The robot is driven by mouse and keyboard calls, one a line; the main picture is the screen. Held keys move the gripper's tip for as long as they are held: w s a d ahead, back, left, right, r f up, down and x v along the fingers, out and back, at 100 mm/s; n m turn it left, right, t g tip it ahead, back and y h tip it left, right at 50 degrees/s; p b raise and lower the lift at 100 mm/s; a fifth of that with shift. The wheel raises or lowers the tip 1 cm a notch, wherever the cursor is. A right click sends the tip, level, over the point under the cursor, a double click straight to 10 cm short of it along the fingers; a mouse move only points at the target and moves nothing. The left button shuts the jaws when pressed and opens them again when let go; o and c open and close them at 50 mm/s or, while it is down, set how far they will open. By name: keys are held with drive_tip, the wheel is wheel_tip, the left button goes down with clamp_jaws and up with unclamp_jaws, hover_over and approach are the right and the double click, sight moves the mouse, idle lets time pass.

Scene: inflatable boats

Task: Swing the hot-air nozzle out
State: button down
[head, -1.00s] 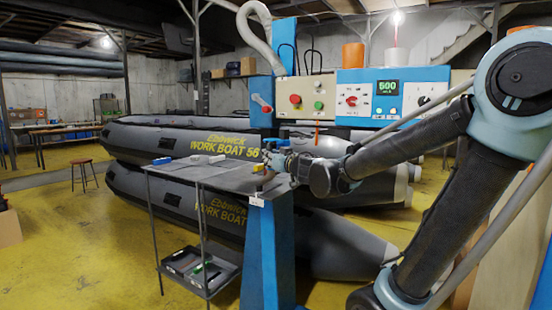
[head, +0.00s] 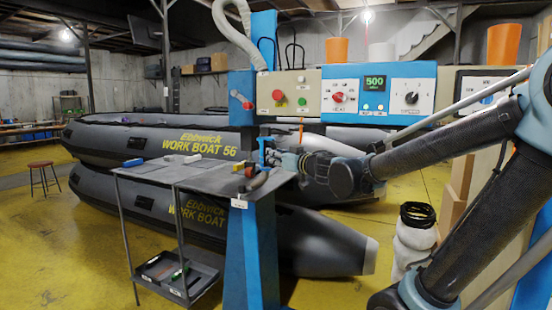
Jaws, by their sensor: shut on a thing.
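The blue machine column (head: 250,255) stands in the middle of the head view, with a control panel (head: 380,93) on its upper right. My gripper (head: 268,158) is in front of the column, just above the right end of the grey shelf table (head: 150,180). It is shut on a small part that I take to be the hot-air nozzle (head: 258,181), dark with an orange-brown end. The exact contact is too small to tell, and the jaws partly hide it. A red-tipped lever (head: 241,100) sits higher on the column, apart from my gripper.
Stacked grey inflatable boats (head: 130,145) lie behind the machine. A pale hose (head: 243,30) rises over the column. A white container (head: 414,240) stands at right, below my arm. A stool (head: 43,172) stands on the open yellow floor at left.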

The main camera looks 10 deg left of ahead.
drive_tip(key=shift+d+f, duration=0.1)
drive_tip(key=shift+d, duration=0.35)
drive_tip(key=c, duration=1.8)
unclamp_jaws()
drive_tip(key=shift+w+d, duration=0.1)
drive_tip(key=shift+d, duration=0.1)
drive_tip(key=shift+c, duration=0.2)
drive_tip(key=shift+a, duration=0.25)
drive_tip(key=shift+d, duration=0.1)
drive_tip(key=v, duration=1.2)
